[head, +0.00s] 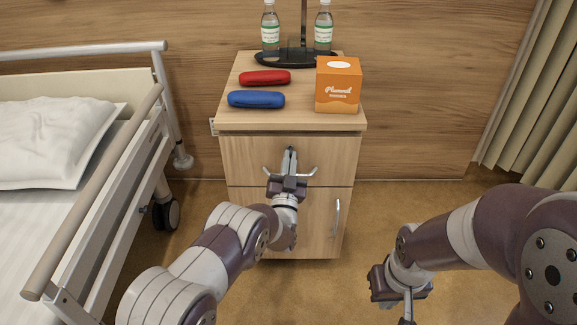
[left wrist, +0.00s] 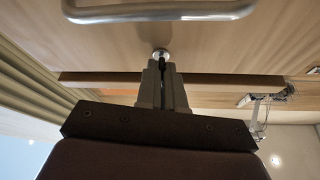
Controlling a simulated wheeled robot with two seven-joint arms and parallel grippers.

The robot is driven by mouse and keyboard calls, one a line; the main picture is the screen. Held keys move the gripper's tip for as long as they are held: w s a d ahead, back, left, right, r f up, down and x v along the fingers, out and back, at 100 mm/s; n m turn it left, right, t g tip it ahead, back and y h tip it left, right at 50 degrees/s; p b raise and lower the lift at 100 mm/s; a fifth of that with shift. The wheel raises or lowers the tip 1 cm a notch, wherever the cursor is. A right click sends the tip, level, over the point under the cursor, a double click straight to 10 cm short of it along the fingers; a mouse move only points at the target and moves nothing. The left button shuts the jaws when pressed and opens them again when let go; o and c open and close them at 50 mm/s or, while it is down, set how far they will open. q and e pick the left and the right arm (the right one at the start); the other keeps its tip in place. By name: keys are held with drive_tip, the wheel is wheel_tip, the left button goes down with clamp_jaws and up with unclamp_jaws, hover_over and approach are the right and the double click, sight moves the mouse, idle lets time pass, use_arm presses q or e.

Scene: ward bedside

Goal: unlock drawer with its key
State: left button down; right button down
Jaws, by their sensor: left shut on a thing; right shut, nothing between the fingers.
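The bedside cabinet's upper drawer (head: 335,155) appears closed, with a curved metal handle on its front. My left gripper (head: 290,152) is at the drawer front, above the handle's middle. In the left wrist view its fingers (left wrist: 162,75) are shut on a small key, mostly hidden between them. Their tips are at the round metal lock (left wrist: 160,54). How far the key is in the lock cannot be seen. The drawer handle (left wrist: 160,14) crosses the top of that view. My right gripper (head: 407,312) is shut and empty, low at the right, pointing down.
On the cabinet top (head: 300,122) are a red case (head: 265,77), a blue case (head: 256,99), an orange box (head: 338,85) and two bottles by a dark stand. The bed rail (head: 95,195) is close on the left. Floor right of the cabinet is clear.

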use_arm(q)
drive_tip(key=shift+d+f+n+y+b, duration=0.1)
drive_tip(key=shift+n+y+b, duration=0.7)
drive_tip(key=shift+n, duration=1.1)
drive_tip(key=shift+n+y, duration=0.3)
drive_tip(key=shift+y, duration=0.1)
drive_tip(key=c, duration=1.3)
unclamp_jaws()
drive_tip(key=shift+o, duration=0.2)
drive_tip(key=p+v, duration=0.4)
drive_tip(key=v, duration=0.8)
drive_tip(key=shift+s+f, duration=0.25)
